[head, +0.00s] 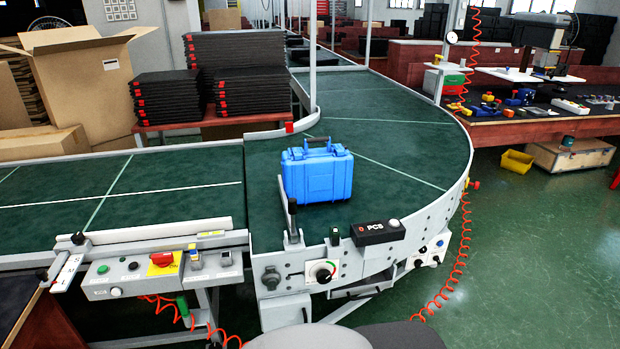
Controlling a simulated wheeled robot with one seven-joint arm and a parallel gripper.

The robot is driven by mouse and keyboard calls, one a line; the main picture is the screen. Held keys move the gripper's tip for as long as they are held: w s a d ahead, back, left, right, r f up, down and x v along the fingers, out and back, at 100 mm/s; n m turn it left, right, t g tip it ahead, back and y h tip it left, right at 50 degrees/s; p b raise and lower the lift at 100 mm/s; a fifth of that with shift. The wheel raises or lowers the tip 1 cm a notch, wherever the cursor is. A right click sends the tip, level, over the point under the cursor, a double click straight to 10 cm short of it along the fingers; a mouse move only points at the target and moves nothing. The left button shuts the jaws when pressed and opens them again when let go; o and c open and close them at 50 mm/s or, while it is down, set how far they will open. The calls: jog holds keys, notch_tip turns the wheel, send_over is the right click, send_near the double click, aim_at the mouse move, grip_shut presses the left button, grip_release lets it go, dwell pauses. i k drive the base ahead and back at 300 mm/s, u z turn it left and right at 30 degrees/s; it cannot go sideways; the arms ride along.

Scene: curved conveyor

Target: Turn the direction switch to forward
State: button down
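Several controls sit on the near side of the curved conveyor (400,235); I cannot tell for sure which is the direction switch. A round black knob (323,272) on a white plate has a coloured arc around it. Left of it is a dark round fitting (270,279), and above stands an upright black-handled lever (292,217). Labels are too small to read. My gripper is not in view.
A blue case (317,172) stands on the belt behind the lever. Coiled orange hoses (446,285) hang at the right and lower left. Green floor (540,260) is open at the right.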

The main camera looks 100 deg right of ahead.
aim_at(418, 262)
jog(key=u, duration=0.05)
jog(key=k, duration=0.5)
jog(key=z, duration=1.85)
jog(key=k, duration=0.6)
jog(key=z, duration=3.2)
jog(key=i, duration=1.5)
jog(key=z, duration=0.05)
